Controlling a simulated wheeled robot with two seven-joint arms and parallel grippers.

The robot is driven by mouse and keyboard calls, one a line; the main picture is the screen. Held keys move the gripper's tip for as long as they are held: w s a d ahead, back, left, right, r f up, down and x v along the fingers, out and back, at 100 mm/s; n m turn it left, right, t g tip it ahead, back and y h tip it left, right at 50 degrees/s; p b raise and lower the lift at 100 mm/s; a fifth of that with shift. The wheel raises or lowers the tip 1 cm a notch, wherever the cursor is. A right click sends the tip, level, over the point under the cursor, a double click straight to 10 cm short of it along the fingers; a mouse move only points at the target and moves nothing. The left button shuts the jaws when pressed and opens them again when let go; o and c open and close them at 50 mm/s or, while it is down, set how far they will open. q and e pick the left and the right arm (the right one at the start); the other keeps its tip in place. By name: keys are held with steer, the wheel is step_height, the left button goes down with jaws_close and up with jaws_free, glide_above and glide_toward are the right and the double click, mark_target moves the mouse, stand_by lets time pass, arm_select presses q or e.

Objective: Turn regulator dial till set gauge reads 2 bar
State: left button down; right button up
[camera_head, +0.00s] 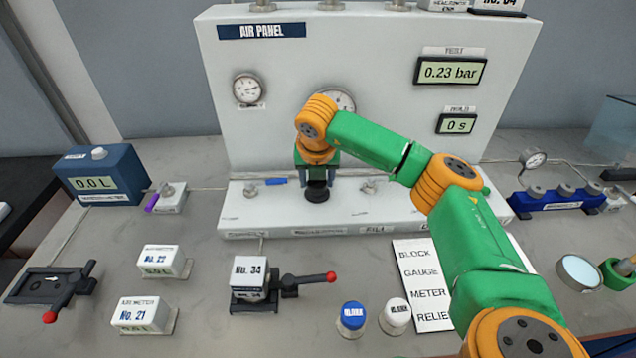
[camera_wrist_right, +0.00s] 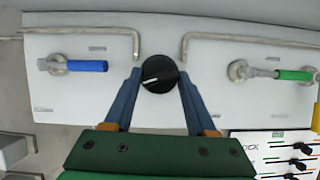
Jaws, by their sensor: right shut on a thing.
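The black round regulator dial (camera_head: 317,193) sits on the white ledge of the air panel, and a white pointer line crosses its top in the right wrist view (camera_wrist_right: 160,74). My right gripper (camera_head: 316,182) points down over the dial, its two fingers shut on opposite sides of it. A small round gauge (camera_head: 247,89) is on the panel at left. A larger gauge (camera_head: 343,98) is partly hidden behind my right wrist; I cannot read either needle. A display (camera_head: 451,71) reads 0.23 bar. My left gripper is out of view.
A blue-handled valve (camera_wrist_right: 88,66) and a green-handled valve (camera_wrist_right: 294,75) flank the dial, with bent pipes behind. A second display (camera_head: 457,124) reads 0 s. Boxes, red-knobbed levers, a blue cap (camera_head: 351,318) and a printed card (camera_head: 420,265) lie in front.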

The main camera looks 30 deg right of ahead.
steer(key=shift+m+h, duration=0.4)
steer(key=shift+m, duration=0.5)
steer(key=m, duration=0.1)
steer(key=m+g+b, duration=0.1)
steer(key=shift+w+a+m+h, duration=0.1)
steer(key=shift+w+m+h, duration=0.05)
steer(key=shift+m+h, duration=0.15)
steer(key=shift+w+r+m+g+h, duration=0.1)
steer(key=shift+m+g+h, duration=0.4)
steer(key=shift+m, duration=1.4)
steer(key=o, duration=1.4)
steer(key=shift+g, duration=0.3)
steer(key=shift+c, duration=0.2)
